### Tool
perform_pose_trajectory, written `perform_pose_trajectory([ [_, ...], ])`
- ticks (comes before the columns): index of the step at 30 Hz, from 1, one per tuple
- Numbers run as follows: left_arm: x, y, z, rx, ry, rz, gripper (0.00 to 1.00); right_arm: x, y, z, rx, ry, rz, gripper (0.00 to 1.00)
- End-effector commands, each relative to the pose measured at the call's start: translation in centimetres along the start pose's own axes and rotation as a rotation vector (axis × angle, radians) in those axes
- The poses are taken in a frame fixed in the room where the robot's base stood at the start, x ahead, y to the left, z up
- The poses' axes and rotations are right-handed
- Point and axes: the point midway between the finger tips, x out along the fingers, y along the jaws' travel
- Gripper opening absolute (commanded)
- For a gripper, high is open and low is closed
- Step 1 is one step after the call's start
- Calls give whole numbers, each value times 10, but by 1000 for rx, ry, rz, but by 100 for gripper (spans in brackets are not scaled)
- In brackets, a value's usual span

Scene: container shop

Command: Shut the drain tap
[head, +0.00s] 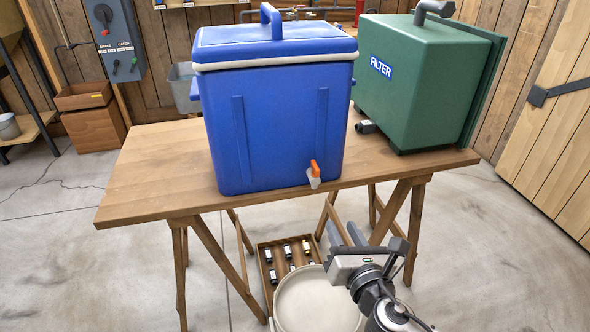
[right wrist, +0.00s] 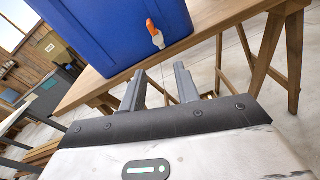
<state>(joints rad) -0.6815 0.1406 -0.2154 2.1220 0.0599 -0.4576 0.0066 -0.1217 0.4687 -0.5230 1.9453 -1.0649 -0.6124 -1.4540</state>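The drain tap (head: 315,175) sits low on the front face of the blue cooler (head: 265,130), near its right corner. It has an orange lever standing up above a pale spout. I see no stream of water from it. The tap also shows in the right wrist view (right wrist: 155,34), beyond my fingertips, with the lever tilted slightly left. My right gripper (head: 344,233) is below and in front of the table edge, a little right of the tap and apart from it. In the right wrist view its two grey fingers (right wrist: 160,74) are spread with nothing between them. My left gripper is not in view.
The cooler stands on a wooden trestle table (head: 150,175) beside a green filter box (head: 420,85). Below are a round pale bucket (head: 315,305) and a wooden tray (head: 262,256) of small parts. A wall panel (head: 115,40) has switches. Floor at right is clear.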

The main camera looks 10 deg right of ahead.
Motion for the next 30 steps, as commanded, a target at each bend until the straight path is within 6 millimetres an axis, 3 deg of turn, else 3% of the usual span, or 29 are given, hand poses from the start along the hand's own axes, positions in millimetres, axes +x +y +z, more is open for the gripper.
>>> perform_pose_trajectory([
  [3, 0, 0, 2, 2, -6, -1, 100, 8, 1, 18, -221, -70, 10, 32],
  [6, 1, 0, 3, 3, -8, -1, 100, 14, 2, 22, -276, -87, 11, 32],
  [11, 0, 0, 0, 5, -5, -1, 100, 36, 3, 24, -274, -88, 10, 32],
  [24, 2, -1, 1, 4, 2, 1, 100, 130, 6, 29, -268, -85, 12, 32],
  [30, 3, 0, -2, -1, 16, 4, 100, 158, 7, 31, -268, -84, 12, 32],
])
